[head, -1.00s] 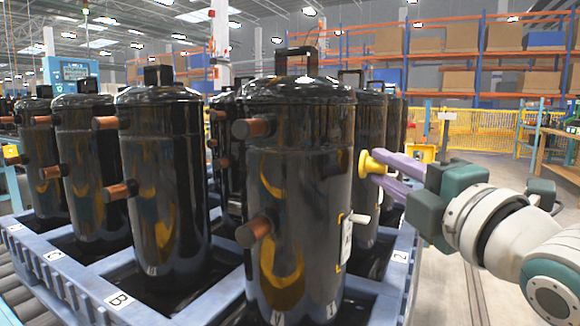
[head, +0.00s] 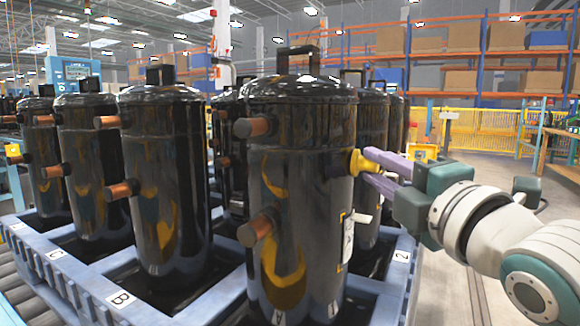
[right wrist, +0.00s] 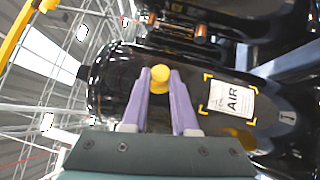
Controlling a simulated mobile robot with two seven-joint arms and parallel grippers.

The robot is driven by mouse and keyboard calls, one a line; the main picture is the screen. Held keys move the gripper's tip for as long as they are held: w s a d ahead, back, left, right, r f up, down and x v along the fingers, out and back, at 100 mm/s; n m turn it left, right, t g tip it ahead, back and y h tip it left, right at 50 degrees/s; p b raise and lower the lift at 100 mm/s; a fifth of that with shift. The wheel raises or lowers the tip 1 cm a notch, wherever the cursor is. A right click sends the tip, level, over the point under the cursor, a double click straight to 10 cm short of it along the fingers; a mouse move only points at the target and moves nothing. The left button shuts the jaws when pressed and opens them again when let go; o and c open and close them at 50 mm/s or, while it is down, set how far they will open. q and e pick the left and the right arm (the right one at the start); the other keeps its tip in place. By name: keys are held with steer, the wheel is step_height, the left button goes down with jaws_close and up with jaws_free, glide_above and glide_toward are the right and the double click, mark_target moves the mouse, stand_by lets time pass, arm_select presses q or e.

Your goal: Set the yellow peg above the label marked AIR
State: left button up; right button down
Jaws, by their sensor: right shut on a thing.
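The yellow peg (head: 356,162) is at the right side of the front black compressor (head: 300,190); it also shows in the right wrist view (right wrist: 159,77). My right gripper (head: 368,164) is shut on the peg, its purple fingers on either side of it. The peg's far end meets the compressor's side in the head view; I cannot tell how firmly it touches or what is behind it. The white AIR label (right wrist: 232,98), with yellow corner marks, is on the same compressor. In the head view the label (head: 347,240) is seen nearly edge-on, below the peg. My left gripper is not in view.
Several black compressors with copper stubs stand close together in a blue pallet frame (head: 121,300) marked with letters and numbers. A copper stub (head: 253,127) sticks out at the front compressor's left. The aisle floor (head: 470,290) at the right is clear.

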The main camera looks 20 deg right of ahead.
steer(key=c, duration=0.6)
jaws_free()
steer(key=s, duration=1)
steer(key=shift+a+f+p, duration=0.35)
steer(key=shift+f, duration=0.1)
